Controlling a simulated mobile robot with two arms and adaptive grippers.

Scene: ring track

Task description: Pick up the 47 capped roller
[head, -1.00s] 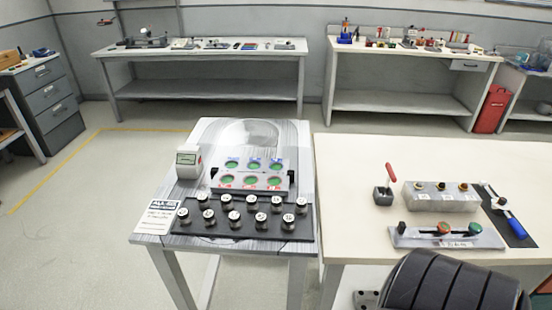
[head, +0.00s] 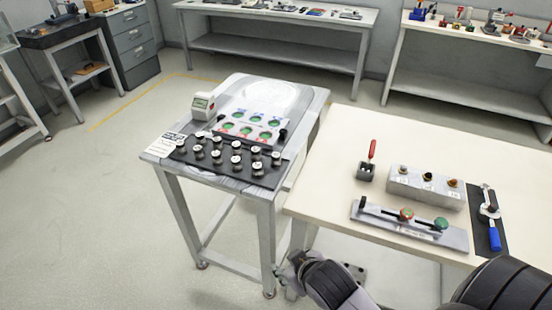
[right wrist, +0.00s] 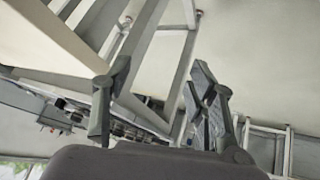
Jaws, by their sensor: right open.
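Several capped rollers (head: 236,160) with pale round tops stand in rows on a black tray (head: 262,181) at the front of the small grey table. Their numbers are too small to read, so I cannot tell which is the 47. My right gripper (head: 287,272) is low in the head view, near the front right leg of that table and below its top, apart from the rollers. In the right wrist view, the right gripper (right wrist: 160,72) has its two fingers spread with nothing between them. My left gripper does not show.
A label card (head: 166,144) lies at left. The cream table (head: 322,192) on the right holds a lever block, a grey block and a blue-handled tool. Floor at left is free.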

